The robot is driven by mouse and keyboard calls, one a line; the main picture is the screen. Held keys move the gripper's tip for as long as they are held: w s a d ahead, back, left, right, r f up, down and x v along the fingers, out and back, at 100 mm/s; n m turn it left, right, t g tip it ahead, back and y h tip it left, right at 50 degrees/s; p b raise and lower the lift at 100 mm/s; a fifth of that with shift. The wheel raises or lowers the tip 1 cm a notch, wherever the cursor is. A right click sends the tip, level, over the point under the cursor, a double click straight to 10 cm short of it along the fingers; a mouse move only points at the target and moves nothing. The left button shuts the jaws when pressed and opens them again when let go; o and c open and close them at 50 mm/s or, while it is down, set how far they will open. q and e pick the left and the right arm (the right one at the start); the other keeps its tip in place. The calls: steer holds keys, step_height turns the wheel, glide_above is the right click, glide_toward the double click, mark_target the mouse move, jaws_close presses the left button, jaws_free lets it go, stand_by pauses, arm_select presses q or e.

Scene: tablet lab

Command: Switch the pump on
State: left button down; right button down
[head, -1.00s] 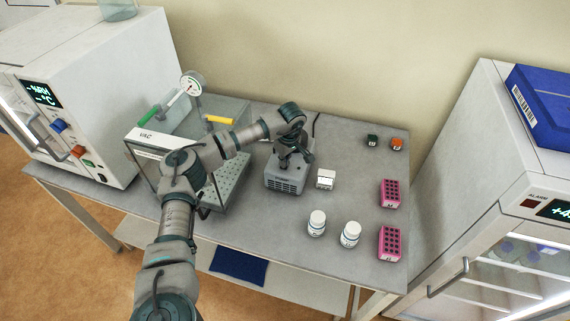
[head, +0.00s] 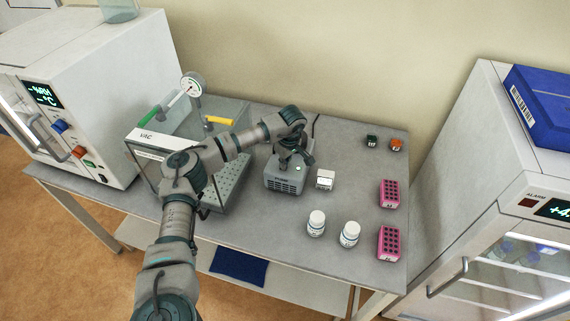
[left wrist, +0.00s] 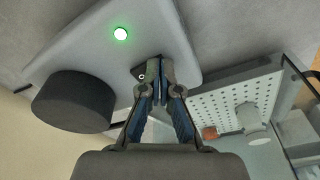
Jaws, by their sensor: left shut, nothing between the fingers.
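The pump (head: 284,187) is a small grey box with a vented front, standing on the bench to the right of the clear vacuum chamber. A small green light (left wrist: 120,34) glows on its top; it also shows in the head view. A dark switch (left wrist: 139,73) with a light round mark sits on the top beside the fingertips. A black cylinder (left wrist: 73,101) also stands on the top. My left gripper (left wrist: 160,68) is shut and empty, pointing down at the switch; whether it touches the switch I cannot tell. My right gripper is out of view.
The vacuum chamber (head: 148,177) with a gauge (head: 191,86) stands to the left. A white box (head: 325,180), two white bottles (head: 316,223) (head: 349,234) and pink racks (head: 389,194) (head: 388,243) are on the right. The front middle of the bench is clear.

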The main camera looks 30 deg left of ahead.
arm_select(q)
steer(key=shift+w+a+r+p, duration=0.15)
steer(key=shift+r+p, duration=0.15)
steer(key=shift+r, duration=0.15)
steer(key=shift+w+a+r+p, duration=0.1)
steer(key=shift+r+p, duration=0.2)
steer(key=shift+r, duration=0.1)
step_height(320, 180, up, 4)
steer(key=shift+s+f+p, duration=0.15)
steer(key=shift+f+p, duration=0.1)
steer(key=shift+p, duration=0.95)
steer(key=shift+d+r+p, duration=0.15)
steer(key=shift+r+p, duration=0.35)
steer(key=shift+r, duration=0.2)
steer(key=shift+a+f, duration=0.1)
steer(key=shift+a, duration=0.1)
